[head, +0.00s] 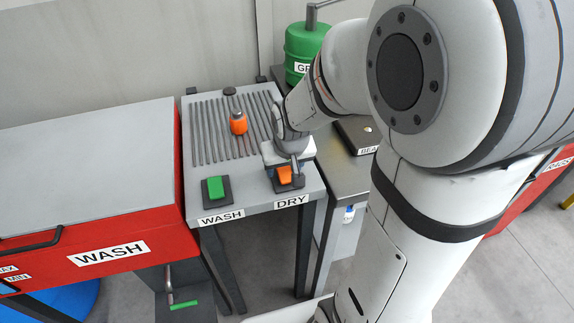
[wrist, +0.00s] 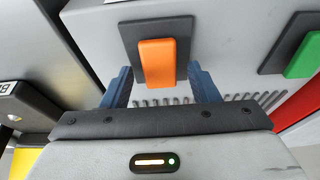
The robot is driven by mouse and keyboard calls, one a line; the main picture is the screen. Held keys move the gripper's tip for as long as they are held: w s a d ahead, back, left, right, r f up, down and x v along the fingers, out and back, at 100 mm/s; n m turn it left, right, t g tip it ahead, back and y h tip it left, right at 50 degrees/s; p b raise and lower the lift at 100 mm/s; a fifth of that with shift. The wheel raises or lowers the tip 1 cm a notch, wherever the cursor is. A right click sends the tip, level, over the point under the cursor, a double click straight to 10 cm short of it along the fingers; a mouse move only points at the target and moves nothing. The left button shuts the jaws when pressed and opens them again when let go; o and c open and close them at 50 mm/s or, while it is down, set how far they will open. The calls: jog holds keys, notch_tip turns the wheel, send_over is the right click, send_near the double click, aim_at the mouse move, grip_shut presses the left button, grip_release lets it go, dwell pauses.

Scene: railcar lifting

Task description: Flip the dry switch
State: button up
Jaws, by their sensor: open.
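The dry switch is an orange rocker (head: 284,175) on a dark plate, at the front right of the grey ribbed table, behind the DRY label (head: 292,202). It also shows in the wrist view (wrist: 158,62), at the top middle. My gripper (head: 287,168) is over this switch in the head view and hides part of its plate. In the wrist view my gripper (wrist: 162,82) is open, with one blue finger on each side of the orange rocker. The fingers hold nothing. I cannot tell whether they touch the plate.
A green switch (head: 216,188) sits to the left by the WASH label (head: 221,217). An orange object (head: 238,122) stands on the ribbed tabletop (head: 205,130). A red WASH cabinet (head: 100,230) is at left. A green canister (head: 305,45) stands behind. A grey bench (head: 345,165) adjoins at right.

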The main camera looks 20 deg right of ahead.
aim_at(288, 181)
jog(key=v, duration=0.7)
jog(key=shift+s+r, duration=0.1)
jog(key=shift+r, duration=0.2)
